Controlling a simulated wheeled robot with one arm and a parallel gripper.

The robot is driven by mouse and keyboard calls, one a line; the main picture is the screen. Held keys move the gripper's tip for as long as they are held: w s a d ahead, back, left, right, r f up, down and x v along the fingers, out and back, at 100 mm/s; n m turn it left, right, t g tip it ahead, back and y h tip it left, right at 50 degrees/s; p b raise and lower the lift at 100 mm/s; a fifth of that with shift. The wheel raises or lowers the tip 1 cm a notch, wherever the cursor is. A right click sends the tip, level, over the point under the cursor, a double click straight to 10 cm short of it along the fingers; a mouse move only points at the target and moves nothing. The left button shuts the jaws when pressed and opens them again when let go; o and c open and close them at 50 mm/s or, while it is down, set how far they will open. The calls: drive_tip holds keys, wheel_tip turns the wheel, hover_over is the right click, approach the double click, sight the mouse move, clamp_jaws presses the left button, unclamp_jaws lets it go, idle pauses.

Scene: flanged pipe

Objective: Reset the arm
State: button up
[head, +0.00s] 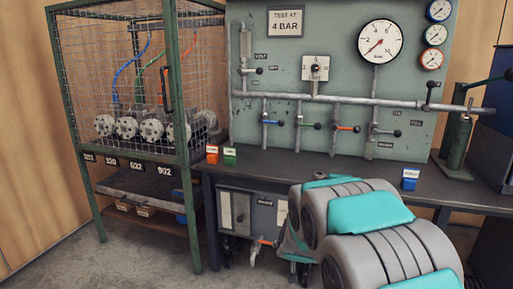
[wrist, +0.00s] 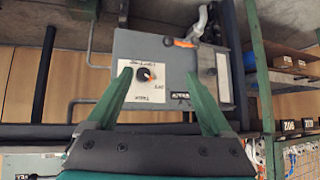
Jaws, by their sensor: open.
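My gripper (wrist: 158,74) shows in the wrist view with its two green fingers wide apart and nothing between them. Beyond the fingers is a grey box (wrist: 185,62) with a dark knob on a white plate; the wrist picture looks upside down. I cannot tell whether the fingers touch the box. In the head view my grey and teal arm fills the lower right, reaching low in front of the bench, and hides its own gripper. The grey box (head: 233,212) hangs under the bench there, partly hidden by my arm.
A dark bench (head: 270,166) carries orange, green and blue small blocks. Behind it stands a green panel (head: 290,75) with gauges, pipes and valve levers. A mesh cage (head: 100,70) with flanged parts stands left. Bare floor (head: 150,262) shows at lower left.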

drive_tip(key=s+d+r+g, duration=0.1)
drive_tip(key=s+r+g, duration=0.2)
drive_tip(key=s, duration=1.3)
drive_tip(key=s+d+r+n+g+p, duration=0.1)
drive_tip(key=s+d+r+g, duration=0.1)
drive_tip(key=s, duration=1.4)
drive_tip(key=s+d+r+g+p, duration=0.1)
drive_tip(key=s+r+g, duration=0.3)
drive_tip(key=s, duration=1.1)
drive_tip(key=shift+s+d+r+g, duration=0.25)
drive_tip(key=shift+s+d+g, duration=0.25)
drive_tip(key=shift+g, duration=0.7)
drive_tip(key=shift+w, duration=0.15)
drive_tip(key=shift+c, duration=0.3)
